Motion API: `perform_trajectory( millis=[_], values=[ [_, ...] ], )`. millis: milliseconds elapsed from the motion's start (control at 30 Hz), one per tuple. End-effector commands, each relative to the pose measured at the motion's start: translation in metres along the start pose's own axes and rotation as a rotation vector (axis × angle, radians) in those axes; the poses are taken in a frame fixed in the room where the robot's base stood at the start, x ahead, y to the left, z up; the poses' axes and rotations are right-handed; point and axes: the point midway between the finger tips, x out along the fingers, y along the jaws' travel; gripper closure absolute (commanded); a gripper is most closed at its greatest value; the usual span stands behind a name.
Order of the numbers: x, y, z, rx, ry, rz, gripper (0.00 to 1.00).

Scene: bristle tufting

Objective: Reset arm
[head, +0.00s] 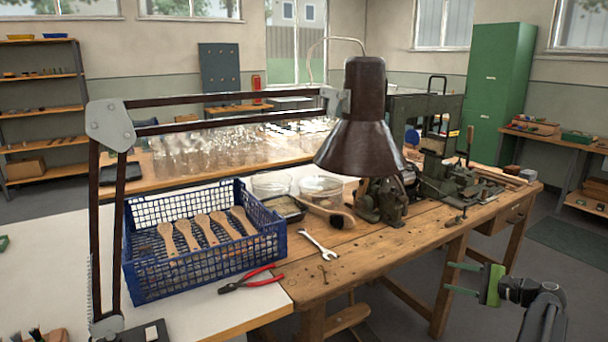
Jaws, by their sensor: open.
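My gripper (462,279) is at the lower right in the head view, with green fingers pointing left. It is open, and nothing shows between the fingers. It is in front of the wooden workbench (385,248), near the bench's front leg in the picture, and appears apart from it. My dark arm (545,318) comes up from the bottom right edge behind it.
A blue crate (205,275) with several wooden brush bodies stands on the left table. Red pliers (252,280) and a wrench (319,246) lie near the bench's edge. A dark lamp (362,120) hangs over the bench. Floor at right is clear.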

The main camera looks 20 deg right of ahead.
Motion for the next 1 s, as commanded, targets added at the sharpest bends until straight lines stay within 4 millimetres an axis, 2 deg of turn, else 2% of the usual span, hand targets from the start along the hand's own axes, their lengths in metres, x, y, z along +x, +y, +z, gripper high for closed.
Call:
perform_trajectory(
  millis=[33, 167, 200, 267, 300, 433, 533, 700, 933, 967, 1000],
  values=[
    [0.024, 0.011, 0.013, -0.026, -0.012, 0.051, 0.52],
    [0.091, 0.050, 0.049, -0.132, -0.047, 0.230, 0.52],
    [0.115, 0.067, 0.065, -0.180, -0.062, 0.303, 0.52],
    [0.151, 0.097, 0.093, -0.266, -0.091, 0.422, 0.52],
    [0.172, 0.118, 0.112, -0.332, -0.112, 0.504, 0.52],
    [0.227, 0.192, 0.178, -0.586, -0.194, 0.783, 0.52],
    [0.247, 0.237, 0.219, -0.785, -0.255, 0.964, 0.52],
    [0.260, 0.285, 0.267, -1.064, -0.335, 1.182, 0.52],
    [0.260, 0.321, 0.311, -1.380, -0.411, 1.386, 0.52],
    [0.259, 0.320, 0.316, -1.413, -0.417, 1.405, 0.52],
    [0.253, 0.297, 0.323, -1.397, -0.410, 1.400, 0.52]
  ],
)
